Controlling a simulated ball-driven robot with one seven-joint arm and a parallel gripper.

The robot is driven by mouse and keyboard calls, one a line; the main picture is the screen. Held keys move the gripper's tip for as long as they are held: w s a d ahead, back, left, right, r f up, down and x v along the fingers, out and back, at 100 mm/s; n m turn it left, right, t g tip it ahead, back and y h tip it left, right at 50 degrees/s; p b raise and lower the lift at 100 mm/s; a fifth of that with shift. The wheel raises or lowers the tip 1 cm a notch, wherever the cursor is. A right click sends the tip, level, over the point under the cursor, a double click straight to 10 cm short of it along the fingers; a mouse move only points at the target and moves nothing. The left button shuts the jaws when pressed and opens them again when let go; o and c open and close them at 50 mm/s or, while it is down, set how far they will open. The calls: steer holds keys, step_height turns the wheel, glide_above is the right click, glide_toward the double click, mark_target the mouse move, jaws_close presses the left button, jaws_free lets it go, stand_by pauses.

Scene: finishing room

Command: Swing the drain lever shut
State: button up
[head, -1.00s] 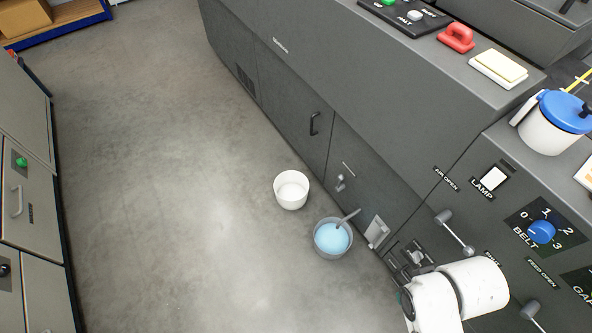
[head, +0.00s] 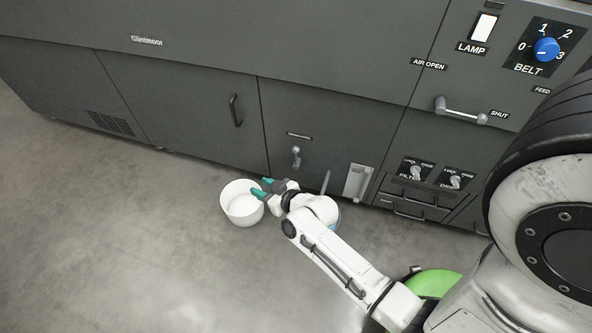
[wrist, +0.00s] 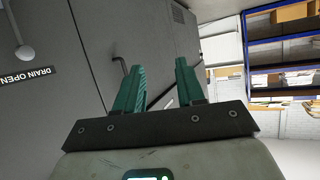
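The drain lever (head: 296,157) is a small grey lever with a round knob, low on the dark machine front under a small label. It also shows at the left edge of the wrist view (wrist: 25,52), beside a label reading DRAIN OPEN (wrist: 28,76). My gripper (head: 263,187) has teal fingers and is in front of the machine, below and left of the lever, apart from it. In the wrist view my gripper (wrist: 161,68) is open with nothing between its fingers. The lever lies off to the left of them.
A white bucket (head: 238,206) stands on the floor just below my fingers. Another container is mostly hidden behind my arm. A black door handle (head: 235,110) sticks out left of the lever. A metal flap (head: 357,182) is to the right. Floor at left is clear.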

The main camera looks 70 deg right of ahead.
steer(key=s+d+f+m+g+h+b, duration=0.1)
steer(key=s+d+f+m+h+b, duration=0.3)
steer(key=d, duration=0.3)
steer(key=s+d+f+m+g+h+b, duration=0.1)
steer(key=s+d+f+m+h+b, duration=0.1)
steer(key=s+d+f+h+b, duration=0.35)
steer(key=b+x, duration=0.2)
steer(key=x, duration=1)
steer(key=shift+w+h, duration=0.2)
steer(key=shift+h, duration=0.15)
steer(key=shift+f, duration=0.15)
jaws_close()
